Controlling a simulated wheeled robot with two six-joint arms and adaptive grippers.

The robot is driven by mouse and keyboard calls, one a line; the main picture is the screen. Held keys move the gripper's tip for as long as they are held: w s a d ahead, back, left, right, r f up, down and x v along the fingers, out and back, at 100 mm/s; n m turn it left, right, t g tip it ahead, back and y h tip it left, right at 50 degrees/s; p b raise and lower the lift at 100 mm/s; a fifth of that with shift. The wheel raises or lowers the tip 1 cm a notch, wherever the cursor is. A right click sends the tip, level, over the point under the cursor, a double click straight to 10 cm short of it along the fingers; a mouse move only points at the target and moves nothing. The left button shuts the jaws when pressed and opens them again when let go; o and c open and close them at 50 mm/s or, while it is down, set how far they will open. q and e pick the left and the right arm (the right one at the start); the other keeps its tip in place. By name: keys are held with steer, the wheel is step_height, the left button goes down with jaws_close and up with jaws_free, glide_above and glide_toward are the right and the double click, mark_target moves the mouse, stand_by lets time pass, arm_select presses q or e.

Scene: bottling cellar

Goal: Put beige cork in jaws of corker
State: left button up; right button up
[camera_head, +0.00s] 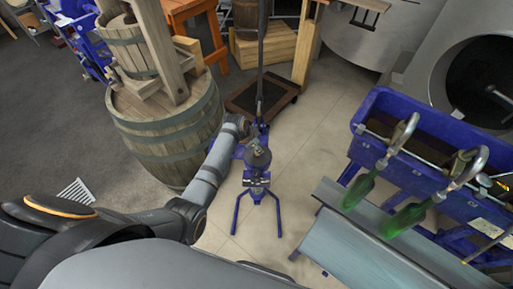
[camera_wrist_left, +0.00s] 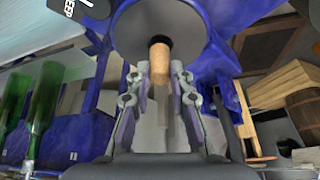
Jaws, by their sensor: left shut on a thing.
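The blue corker (camera_head: 257,190) stands on splayed legs on the floor in the middle of the head view, with a tall dark lever above it. My left arm reaches to it from the left; its fingers are hard to make out there. In the left wrist view my left gripper (camera_wrist_left: 160,78) is shut on the beige cork (camera_wrist_left: 160,60), one finger on each side of it. The cork's upper end is at a dark opening in a round grey part of the corker (camera_wrist_left: 185,25). I cannot tell how deep it sits. My right gripper is not in view.
A wooden barrel (camera_head: 165,140) with a press on top stands left of the corker. A blue trough (camera_head: 415,165) with metal spouts and green bottles (camera_head: 358,192) stands at the right. Pale floor lies clear between corker and trough.

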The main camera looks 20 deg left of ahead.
arm_select(q)
steer(key=shift+a+f, duration=0.1)
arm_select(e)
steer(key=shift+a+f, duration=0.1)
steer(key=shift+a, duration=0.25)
arm_select(q)
steer(key=shift+f+b, duration=0.7)
steer(key=shift+f, duration=0.3)
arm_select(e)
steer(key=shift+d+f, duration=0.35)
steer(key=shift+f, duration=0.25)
arm_select(q)
steer(key=o, duration=0.7)
steer(key=shift+o, duration=0.2)
steer(key=v, duration=1.2)
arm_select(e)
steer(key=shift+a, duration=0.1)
